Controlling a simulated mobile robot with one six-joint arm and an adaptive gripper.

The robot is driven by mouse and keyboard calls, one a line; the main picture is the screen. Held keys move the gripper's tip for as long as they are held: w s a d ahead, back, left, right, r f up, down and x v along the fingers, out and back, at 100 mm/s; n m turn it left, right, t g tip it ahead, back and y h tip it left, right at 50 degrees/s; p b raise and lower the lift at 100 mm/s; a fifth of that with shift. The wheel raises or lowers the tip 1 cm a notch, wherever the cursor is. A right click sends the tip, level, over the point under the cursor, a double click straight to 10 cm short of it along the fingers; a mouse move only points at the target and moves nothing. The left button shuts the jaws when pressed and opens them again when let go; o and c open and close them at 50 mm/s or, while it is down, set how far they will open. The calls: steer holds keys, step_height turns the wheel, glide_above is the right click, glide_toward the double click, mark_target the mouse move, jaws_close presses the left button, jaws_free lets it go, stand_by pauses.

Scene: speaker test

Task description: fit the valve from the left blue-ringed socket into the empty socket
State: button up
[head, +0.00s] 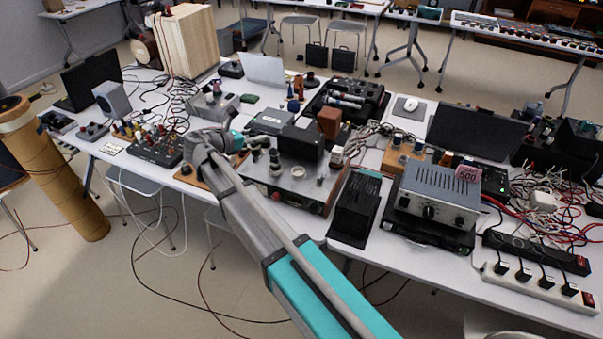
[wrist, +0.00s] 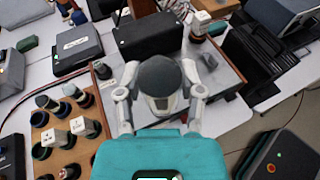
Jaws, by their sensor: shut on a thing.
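My gripper (wrist: 160,98) is shut on a valve (wrist: 160,76) with a dark rounded top and pale lower part. In the wrist view the valve is between the two grey fingers, over the metal top of an amplifier (wrist: 226,72). In the head view my gripper (head: 248,150) is at the amplifier's left end, and the held valve is hard to pick out. The amplifier (head: 322,180) also shows there, with a pale ring, perhaps a socket, on its top. The held valve and fingers hide part of the amplifier top, and I cannot tell which socket is empty.
A wooden board (wrist: 60,158) with several ringed sockets and valves lies left of the amplifier. A black box (wrist: 150,36) stands on the amplifier's back, with a pale-topped valve (wrist: 200,20) to its right. A black unit (head: 355,207) stands close on the right.

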steer(key=w+d+f+b, duration=0.5)
steer(key=d+f+b, duration=0.4)
steer(key=d, duration=0.3)
steer(key=shift+w, duration=0.35)
steer(key=shift+f, duration=0.1)
steer(key=shift+w+d+f+b, duration=0.1)
steer(key=shift+d+f+b, duration=0.05)
steer(key=shift+f+b, duration=0.85)
steer(key=shift+w+d+f+b, duration=0.1)
steer(key=shift+d+f+b, duration=0.05)
steer(key=shift+f+b, duration=0.8)
steer(key=shift+f+b, duration=0.3)
steer(key=shift+b, duration=0.1)
steer(key=o, duration=1.2)
steer(key=shift+c, duration=0.2)
